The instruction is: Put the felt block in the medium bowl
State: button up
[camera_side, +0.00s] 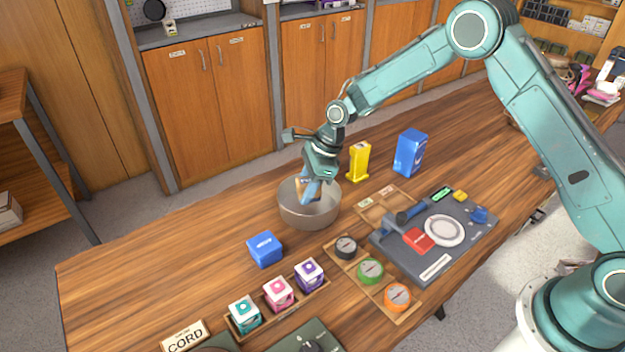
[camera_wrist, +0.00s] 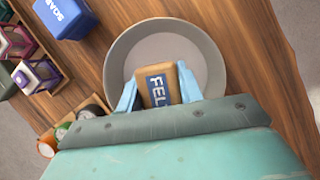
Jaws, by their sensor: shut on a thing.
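The felt block (camera_wrist: 155,84) is tan with a blue label reading "FEL" in the wrist view. My gripper (camera_wrist: 158,92) is shut on it, with one light blue finger on each side. The medium bowl (camera_side: 309,212) is a grey round bowl on the wooden table. In the side view my gripper (camera_side: 311,192) points down into the bowl's mouth, and the felt block (camera_side: 301,188) shows partly between the fingers. In the wrist view the block lies over the inside of the bowl (camera_wrist: 118,60). I cannot tell whether the block touches the bowl's floor.
A blue box (camera_side: 265,249) stands left of the bowl. A yellow item (camera_side: 359,162) and a taller blue box (camera_side: 410,153) stand behind right. Trays of small boxes (camera_side: 278,294) and round spools (camera_side: 370,271), and a grey device (camera_side: 435,240), fill the front. The table's left end is clear.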

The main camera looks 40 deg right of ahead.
jog(key=shift+f, duration=1.65)
jog(key=shift+f, duration=0.15)
jog(key=o, duration=1)
jog(key=v, duration=1.2)
jog(key=shift+r, duration=0.25)
